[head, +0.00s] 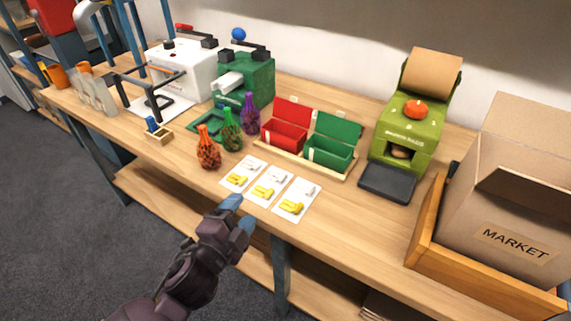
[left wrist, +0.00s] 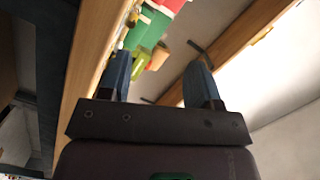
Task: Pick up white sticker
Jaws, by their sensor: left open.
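Three white cards lie in a row near the table's front edge: a left card (head: 234,184), a middle card (head: 254,198) and a right card (head: 285,212). Each carries yellow shapes and a small pale shape towards its far end; I cannot tell which of these is a white sticker. My left gripper (head: 239,212) is open and appears empty, in front of the cards near the front edge. Its two blue fingers stand apart in the left wrist view (left wrist: 160,80), where I cannot make out the cards. My right gripper is not in view.
Netted bags, orange (head: 208,154), green (head: 231,136) and purple (head: 250,120), stand behind the cards. A red box (head: 285,135) and green box (head: 328,152) are beyond. A green machine (head: 407,130) and a MARKET carton (head: 505,215) stand to the right.

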